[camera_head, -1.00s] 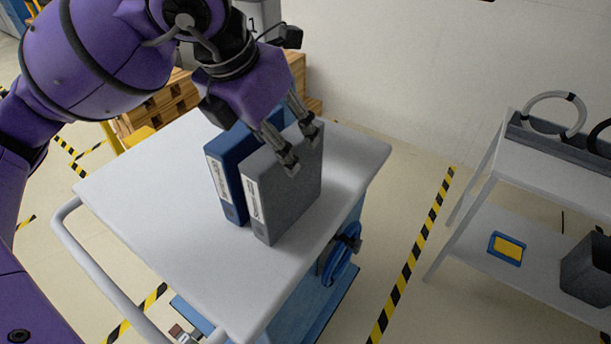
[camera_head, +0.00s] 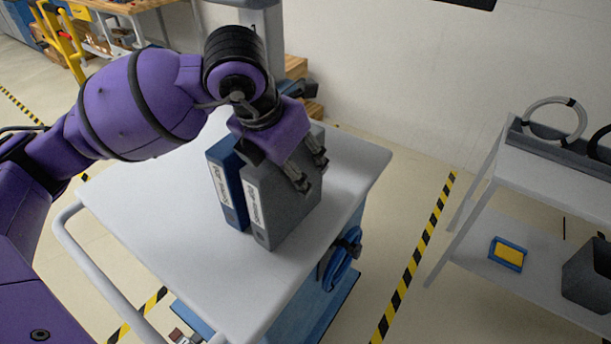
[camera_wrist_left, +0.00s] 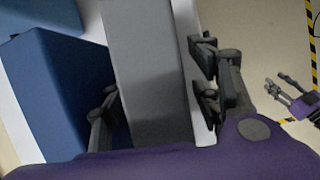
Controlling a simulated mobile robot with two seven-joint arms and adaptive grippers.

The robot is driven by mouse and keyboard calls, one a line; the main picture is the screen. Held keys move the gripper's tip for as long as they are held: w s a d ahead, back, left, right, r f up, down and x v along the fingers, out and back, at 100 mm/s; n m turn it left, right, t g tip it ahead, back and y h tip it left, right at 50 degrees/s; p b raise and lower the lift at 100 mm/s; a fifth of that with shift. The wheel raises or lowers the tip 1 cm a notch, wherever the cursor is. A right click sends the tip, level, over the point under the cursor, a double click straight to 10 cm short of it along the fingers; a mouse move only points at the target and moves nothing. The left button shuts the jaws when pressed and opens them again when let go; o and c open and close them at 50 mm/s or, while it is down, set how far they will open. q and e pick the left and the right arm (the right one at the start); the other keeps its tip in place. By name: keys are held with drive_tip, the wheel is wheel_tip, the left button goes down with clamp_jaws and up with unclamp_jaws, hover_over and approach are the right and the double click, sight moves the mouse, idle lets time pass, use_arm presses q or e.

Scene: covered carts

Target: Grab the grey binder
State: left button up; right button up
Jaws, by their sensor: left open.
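The grey binder (camera_head: 290,217) stands upright on the white cart top, beside a blue binder (camera_head: 226,187). My left gripper (camera_head: 311,174) is over the grey binder from above, its fingers low against the binder's upper part. In the left wrist view, the grey binder (camera_wrist_left: 148,75) lies between the spread fingers of the left gripper (camera_wrist_left: 153,98). One finger is in the gap between the grey and blue binders, the others are on the outer side. Whether they touch is unclear. My right gripper (camera_wrist_left: 287,92) shows small at the right of the wrist view, fingers apart and empty.
The cart top (camera_head: 160,215) is clear in front of the binders. A blue coiled hose (camera_head: 341,256) hangs on the cart's side. A shelf cart (camera_head: 560,180) stands at the right, with a blue-and-yellow item (camera_head: 508,253) and a grey bin. Striped tape marks the floor.

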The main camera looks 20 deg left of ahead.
use_arm(q)
drive_tip(key=shift+f, duration=0.3)
idle(0.5)
clamp_jaws()
idle(0.3)
